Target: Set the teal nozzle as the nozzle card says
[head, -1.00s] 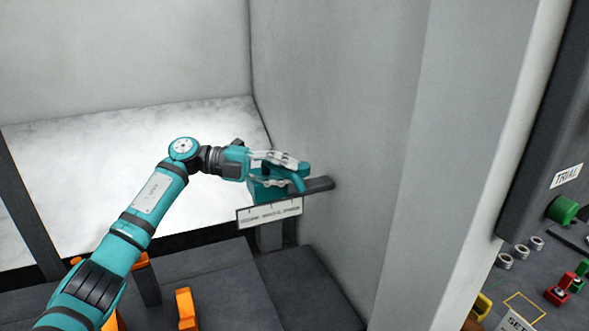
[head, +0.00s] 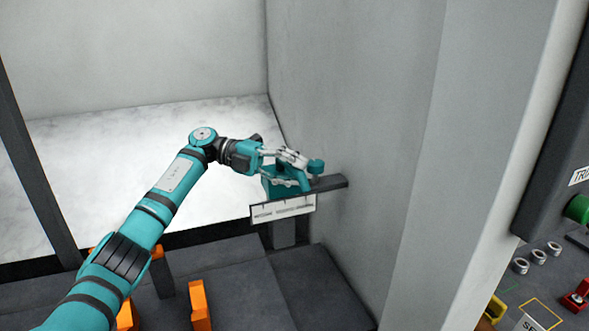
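The teal nozzle (head: 275,187) sits on a dark bracket against the grey side wall, in the middle of the head view. My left gripper (head: 303,170) is at the nozzle, with its pale fingers spread apart and teal parts of the nozzle between and beyond them. The fingers hide part of it, and I cannot tell whether they press on it. A white plate (head: 283,210) with tick marks and small print hangs on the front of the bracket; its print is too small to read. I see no sheet that is clearly the nozzle card. My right gripper is out of view.
The dark bracket (head: 332,183) juts from the wall. Orange blocks (head: 200,305) stand on the dark floor below my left arm. At the right, beyond the wall's edge, a dark panel carries a green knob (head: 578,208), silver rings (head: 538,257) and a red part (head: 577,296).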

